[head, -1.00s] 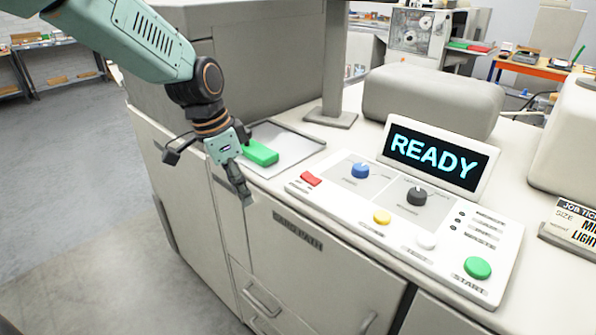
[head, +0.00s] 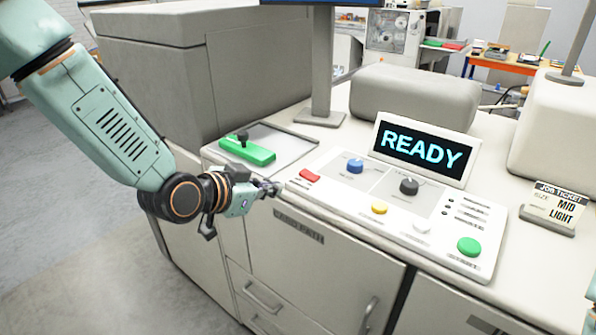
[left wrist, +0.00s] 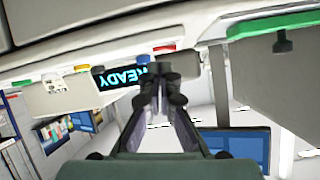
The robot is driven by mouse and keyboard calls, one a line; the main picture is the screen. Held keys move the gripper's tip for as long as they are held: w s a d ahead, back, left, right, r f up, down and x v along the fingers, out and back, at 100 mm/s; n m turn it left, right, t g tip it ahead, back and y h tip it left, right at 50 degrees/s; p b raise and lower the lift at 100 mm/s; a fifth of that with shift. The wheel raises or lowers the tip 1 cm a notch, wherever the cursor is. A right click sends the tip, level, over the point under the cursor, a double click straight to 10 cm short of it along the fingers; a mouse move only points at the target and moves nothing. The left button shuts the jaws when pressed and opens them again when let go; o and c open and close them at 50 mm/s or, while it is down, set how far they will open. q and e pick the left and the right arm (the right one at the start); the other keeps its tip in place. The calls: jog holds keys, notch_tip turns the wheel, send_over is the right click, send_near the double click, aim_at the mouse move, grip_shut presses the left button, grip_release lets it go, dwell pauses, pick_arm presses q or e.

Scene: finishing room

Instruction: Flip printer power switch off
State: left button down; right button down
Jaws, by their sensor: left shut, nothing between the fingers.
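The red switch (head: 309,175) sits at the left end of the printer's white control panel (head: 345,212). My left gripper (head: 276,188) is shut and empty, pointing right, just left of the panel's left edge and a little short of the red switch. I see no clear contact. In the left wrist view, which is turned upside down, the shut fingers (left wrist: 160,78) point toward the panel, with a small red part (left wrist: 164,48) just beyond them. The display (head: 422,150) reads READY. The switch's exact tilt is too small to tell. My right gripper is not in view.
A green bar with a black knob (head: 247,151) lies on the grey tray (head: 290,144) behind my left gripper. The panel also holds a blue knob (head: 355,166), a black knob (head: 409,186), a yellow button (head: 379,207) and a green start button (head: 469,246).

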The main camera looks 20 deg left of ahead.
pick_arm(q)
notch_tip(320, 180, up, 3)
jog(key=t, duration=0.2)
jog(key=n, duration=0.1)
send_over(298, 182)
jog(key=d, duration=0.1)
jog(key=shift+w+f+t+p, duration=0.1)
jog(key=shift+f+t+p, duration=0.2)
jog(key=shift+f+p, duration=0.2)
jog(key=f, duration=0.1)
jog(key=a+f, duration=0.1)
jog(key=f, duration=0.1)
jog(key=shift+f, duration=0.15)
jog(key=shift+d+f, duration=0.2)
jog(key=shift+f, duration=0.2)
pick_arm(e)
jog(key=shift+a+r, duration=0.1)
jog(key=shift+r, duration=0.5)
pick_arm(q)
jog(key=shift+a, duration=0.15)
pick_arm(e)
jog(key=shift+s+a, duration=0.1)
